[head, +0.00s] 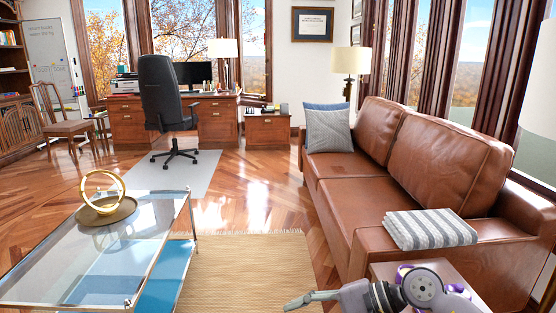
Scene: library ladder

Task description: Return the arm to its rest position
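My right arm comes in at the bottom right corner. Its gripper (312,299) points left, low over the front edge of the woven rug. The fingers show edge-on as one grey shape, so I cannot tell whether they are open or shut. No object shows in them. My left arm and gripper are not in view.
A glass coffee table (60,262) with a gold ring ornament (119,188) stands at left. A brown leather sofa (365,185) with a striped folded towel (430,229) runs along the right. A small side table (455,272) sits close behind my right arm. The woven rug (245,270) is clear.

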